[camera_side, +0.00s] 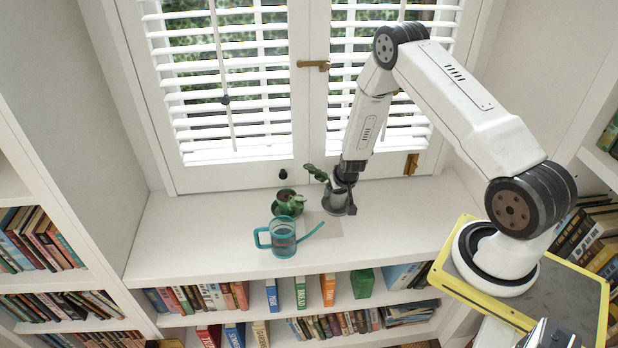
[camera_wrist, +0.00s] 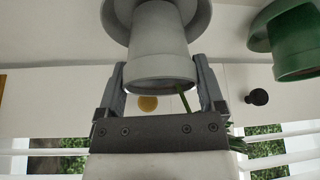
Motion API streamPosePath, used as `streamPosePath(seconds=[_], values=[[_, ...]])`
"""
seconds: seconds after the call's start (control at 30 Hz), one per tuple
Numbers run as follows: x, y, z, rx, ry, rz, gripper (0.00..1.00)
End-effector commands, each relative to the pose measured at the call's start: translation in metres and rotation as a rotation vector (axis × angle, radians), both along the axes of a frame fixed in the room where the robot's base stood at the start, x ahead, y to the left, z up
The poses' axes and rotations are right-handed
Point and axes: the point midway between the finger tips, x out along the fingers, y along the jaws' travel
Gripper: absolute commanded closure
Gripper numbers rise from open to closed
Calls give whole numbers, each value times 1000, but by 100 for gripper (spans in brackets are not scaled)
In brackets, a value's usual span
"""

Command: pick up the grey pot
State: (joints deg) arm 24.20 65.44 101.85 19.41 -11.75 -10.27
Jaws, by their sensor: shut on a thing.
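The grey pot (camera_side: 337,199) is on the white ledge below the window, with a green plant (camera_side: 316,173) leaning out to its left. My gripper (camera_side: 345,184) comes down from above and is shut on the pot. In the wrist view, which looks upside down, my gripper's fingers (camera_wrist: 161,78) are on either side of the grey pot (camera_wrist: 161,40). A wide grey saucer shows at its base. I cannot tell whether the pot is lifted off the ledge.
The window with blinds is close behind. The ledge (camera_side: 410,220) is clear to the right.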

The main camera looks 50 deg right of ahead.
Motion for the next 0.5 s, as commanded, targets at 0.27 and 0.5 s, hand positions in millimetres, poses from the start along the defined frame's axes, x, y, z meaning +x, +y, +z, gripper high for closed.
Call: streamPosePath(seconds=[0.27,0.5], values=[[-5,2,29,-1,-2,0,100],[-28,11,59,-2,-2,1,100]])
